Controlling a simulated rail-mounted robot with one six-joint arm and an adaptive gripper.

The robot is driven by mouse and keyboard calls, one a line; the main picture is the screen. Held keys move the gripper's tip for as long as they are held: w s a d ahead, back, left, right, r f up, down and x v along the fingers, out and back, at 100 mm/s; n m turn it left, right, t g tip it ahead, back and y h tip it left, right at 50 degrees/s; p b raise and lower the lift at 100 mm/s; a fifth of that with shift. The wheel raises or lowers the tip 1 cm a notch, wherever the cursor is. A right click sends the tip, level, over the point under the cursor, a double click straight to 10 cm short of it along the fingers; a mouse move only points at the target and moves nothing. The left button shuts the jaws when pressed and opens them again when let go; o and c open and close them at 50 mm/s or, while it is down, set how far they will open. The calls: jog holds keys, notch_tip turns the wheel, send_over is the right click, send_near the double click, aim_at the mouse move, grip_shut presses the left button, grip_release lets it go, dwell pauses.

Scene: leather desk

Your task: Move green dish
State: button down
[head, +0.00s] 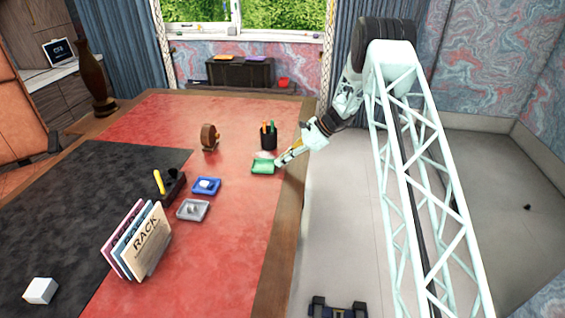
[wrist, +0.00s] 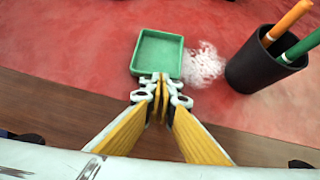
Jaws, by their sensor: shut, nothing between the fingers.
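The green dish (head: 263,167) is a shallow square tray on the red leather desk top near its right edge. In the wrist view the green dish (wrist: 158,53) looks empty and lies flat just beyond my fingertips. My gripper (head: 279,163) reaches in from the right, at the dish's right side. In the wrist view my gripper (wrist: 160,80) is shut with nothing between its fingers, at the dish's near rim. I cannot tell whether the tips touch the rim.
A black pen cup (wrist: 262,62) with orange and green pens stands right of the dish in the wrist view. A white grainy patch (wrist: 203,64) lies between them. A blue dish (head: 206,186), a grey dish (head: 193,210) and a rack (head: 138,240) stand nearer.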

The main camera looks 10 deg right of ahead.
jog(key=w+a, duration=0.1)
jog(key=a, duration=0.5)
jog(key=w+a+p, duration=0.1)
jog(key=w+a, duration=0.1)
jog(key=a, duration=0.5)
jog(key=w+a, duration=0.2)
jog(key=a, duration=0.4)
jog(key=shift+a+p, duration=0.35)
jog(key=shift+a, duration=0.05)
jog(key=shift+s+d, duration=0.1)
jog(key=shift+d, duration=0.1)
jog(key=shift+s+d, duration=0.1)
jog(key=shift+d, duration=0.45)
jog(key=d, duration=0.3)
jog(key=shift+s+r, duration=0.15)
jog(key=shift+s, duration=0.2)
jog(key=p+v, duration=0.1)
jog(key=v, duration=0.6)
jog(key=shift+r, duration=0.25)
jog(key=shift+v, duration=1.05)
jog(key=shift+r, duration=0.1)
